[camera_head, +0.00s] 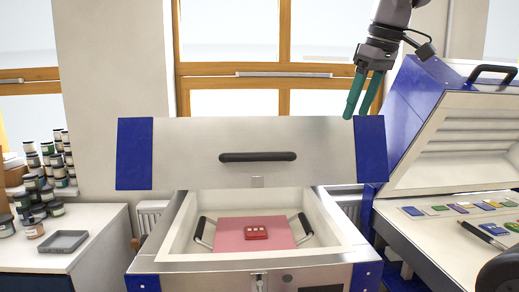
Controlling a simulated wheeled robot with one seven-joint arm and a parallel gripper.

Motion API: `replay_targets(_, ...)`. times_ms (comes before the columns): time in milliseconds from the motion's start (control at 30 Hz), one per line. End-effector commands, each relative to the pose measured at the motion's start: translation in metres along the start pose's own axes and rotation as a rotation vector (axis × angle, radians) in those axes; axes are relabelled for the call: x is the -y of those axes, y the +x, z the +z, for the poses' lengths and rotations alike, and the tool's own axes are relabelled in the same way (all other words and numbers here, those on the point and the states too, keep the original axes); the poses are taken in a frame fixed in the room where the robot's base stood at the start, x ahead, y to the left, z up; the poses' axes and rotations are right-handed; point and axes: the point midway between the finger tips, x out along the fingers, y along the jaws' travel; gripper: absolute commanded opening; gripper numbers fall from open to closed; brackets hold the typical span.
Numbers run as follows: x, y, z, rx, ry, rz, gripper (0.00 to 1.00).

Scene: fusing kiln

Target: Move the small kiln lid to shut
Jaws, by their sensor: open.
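The small kiln (255,273) stands in the middle, with blue corners and a latch at its front. Its lid (190,155) is raised at the back, a silver panel with blue ends and a black handle (257,157) across its face. Inside the kiln a pink board (228,237) holds a small red piece (256,232). My gripper (357,117) has green fingers pointing down, at the upper right near the lid's top right corner. The fingers are apart with nothing between them. I cannot tell whether they touch the lid.
A larger kiln (445,130) with an open lid and black handle stands at right, with several coloured glass pieces (462,208) on its flat surface. At left a white cabinet (95,245) bears several jars (35,212) and a grey tray (64,241). Windows are behind.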

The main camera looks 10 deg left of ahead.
Motion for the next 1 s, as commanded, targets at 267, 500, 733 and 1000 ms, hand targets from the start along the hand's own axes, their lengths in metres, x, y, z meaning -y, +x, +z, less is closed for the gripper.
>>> replay_targets(267, 0.115, 0.016, -0.087, 0.129, -0.757, -0.043, 0.57)
replay_targets(500, 0.17, 0.021, -0.109, 0.166, -1.045, -0.047, 0.57)
replay_targets(733, 0.173, 0.043, -0.105, 0.174, -1.065, -0.048, 0.57)
replay_targets(1000, 0.17, 0.093, -0.097, 0.173, -1.063, -0.048, 0.57)
